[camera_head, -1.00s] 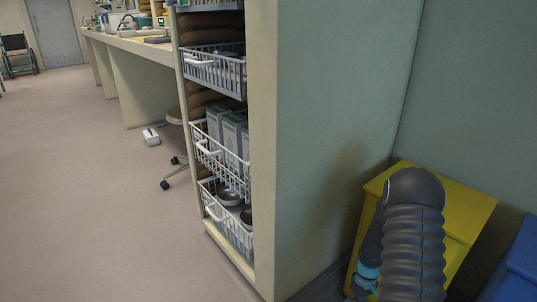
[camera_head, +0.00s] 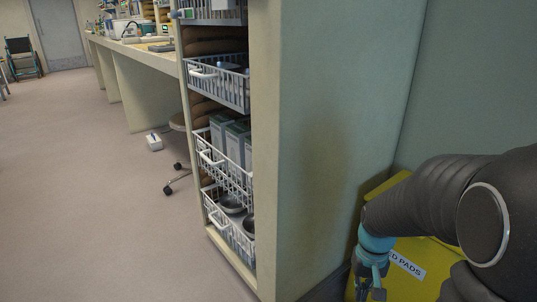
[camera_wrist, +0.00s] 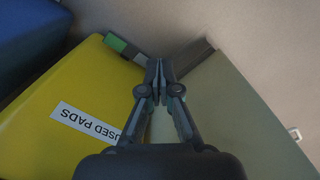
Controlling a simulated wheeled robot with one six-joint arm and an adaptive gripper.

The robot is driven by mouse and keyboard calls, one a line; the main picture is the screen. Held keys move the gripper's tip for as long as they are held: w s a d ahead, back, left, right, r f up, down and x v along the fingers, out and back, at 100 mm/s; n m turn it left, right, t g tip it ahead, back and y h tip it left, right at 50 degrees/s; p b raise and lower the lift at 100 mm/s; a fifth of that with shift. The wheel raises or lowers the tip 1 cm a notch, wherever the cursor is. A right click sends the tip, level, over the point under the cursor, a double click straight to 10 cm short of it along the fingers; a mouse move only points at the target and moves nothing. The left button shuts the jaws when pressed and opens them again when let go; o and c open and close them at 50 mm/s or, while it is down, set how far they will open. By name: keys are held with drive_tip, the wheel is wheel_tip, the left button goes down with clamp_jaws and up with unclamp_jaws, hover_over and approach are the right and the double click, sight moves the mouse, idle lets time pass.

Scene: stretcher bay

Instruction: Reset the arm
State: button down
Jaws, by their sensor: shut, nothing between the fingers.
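My arm (camera_head: 440,205) shows at the lower right of the head view, bent over a yellow bin. My gripper (camera_head: 370,292) hangs at its end, partly cut off by the bottom edge of that view. In the wrist view my gripper (camera_wrist: 159,66) is shut with its fingertips together and nothing between them. It is beside the yellow bin (camera_wrist: 75,85), which bears a white label reading "USED PADS", and the pale end wall of the shelf unit (camera_wrist: 235,110).
The shelf unit's end wall (camera_head: 305,150) stands close to my arm. Wire baskets (camera_head: 222,165) fill the shelf. A blue bin (camera_wrist: 30,35) is beside the yellow one. A small white box (camera_head: 153,142) lies on the floor. The floor (camera_head: 80,190) at left is largely clear.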

drive_tip(key=s+a+r+t+p, duration=0.1)
drive_tip(key=s+a+r+t, duration=0.1)
drive_tip(key=r, duration=0.5)
drive_tip(key=s+a+r+n+t+p, duration=0.1)
drive_tip(key=s+a+r+t, duration=0.1)
drive_tip(key=s+r, duration=0.3)
drive_tip(key=s+a+r+t+p, duration=0.2)
drive_tip(key=s+r, duration=0.2)
drive_tip(key=r, duration=0.4)
drive_tip(key=shift+r, duration=0.3)
drive_tip(key=shift+s+a, duration=0.1)
